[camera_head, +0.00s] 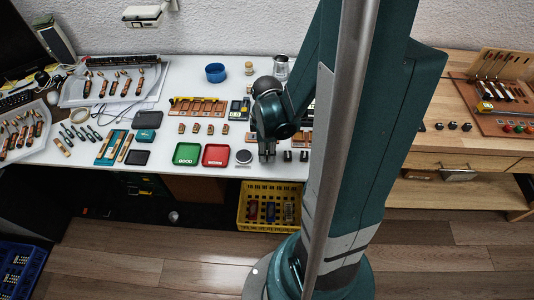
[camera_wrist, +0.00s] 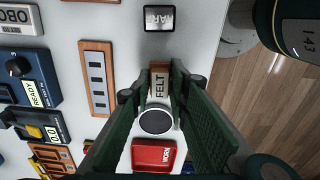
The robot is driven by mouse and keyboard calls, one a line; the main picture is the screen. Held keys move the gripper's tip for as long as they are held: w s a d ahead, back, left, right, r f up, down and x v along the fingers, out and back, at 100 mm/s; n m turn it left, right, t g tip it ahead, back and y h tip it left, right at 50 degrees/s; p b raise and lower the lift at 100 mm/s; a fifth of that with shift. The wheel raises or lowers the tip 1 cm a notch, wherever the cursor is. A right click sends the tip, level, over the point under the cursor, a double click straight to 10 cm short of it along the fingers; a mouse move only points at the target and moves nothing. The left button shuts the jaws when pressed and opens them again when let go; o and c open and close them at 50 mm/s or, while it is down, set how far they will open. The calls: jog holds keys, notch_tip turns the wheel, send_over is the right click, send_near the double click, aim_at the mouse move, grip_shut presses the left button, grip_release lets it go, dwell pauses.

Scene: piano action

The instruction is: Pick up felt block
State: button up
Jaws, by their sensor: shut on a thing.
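The felt block (camera_wrist: 159,83) shows in the wrist view as a small tan and white piece with the printed word FELT. It sits between the two fingers of my gripper (camera_wrist: 160,88), which is shut on it. In the head view my gripper (camera_head: 267,155) points down near the front edge of the white table (camera_head: 170,155), just right of a small round pad. The block cannot be made out there. I cannot tell whether it still touches the table.
The dark round pad (camera_wrist: 156,121) lies close to the fingertips. The red tray (camera_head: 215,155) and green tray (camera_head: 186,153) are left of my gripper. A yellow crate (camera_head: 249,218) stands below the table's front edge.

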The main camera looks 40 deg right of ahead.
aim_at(267, 153)
jog(key=shift+r+p, duration=1.45)
jog(key=shift+r, duration=3.05)
